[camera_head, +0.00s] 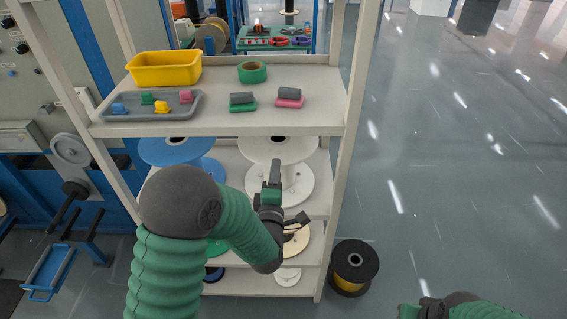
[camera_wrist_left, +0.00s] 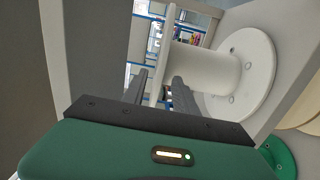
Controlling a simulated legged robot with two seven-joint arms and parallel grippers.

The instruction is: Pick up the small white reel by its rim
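A white reel (camera_head: 297,182) stands on the middle shelf, with its upper flange just under the top shelf. A smaller white reel (camera_head: 288,277) is partly visible on the lowest shelf. My left gripper (camera_head: 290,189) is open in front of the middle-shelf reel, its fingers well apart. In the left wrist view, that reel's hub (camera_wrist_left: 207,69) and one broad flange (camera_wrist_left: 250,75) show; its other flange, edge-on, appears between the two dark fingers (camera_wrist_left: 157,92). I cannot tell whether they touch it. My right gripper (camera_head: 432,307) is cut off at the bottom edge.
Shelf posts flank the reels, and the top shelf (camera_head: 215,124) lies close above. It bears a yellow bin (camera_head: 164,70), a grey tray (camera_head: 150,106) and green tape (camera_head: 252,72). A blue reel (camera_head: 178,151) stands left, a cream reel (camera_head: 298,240) below. A black reel (camera_head: 353,267) stands on the floor.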

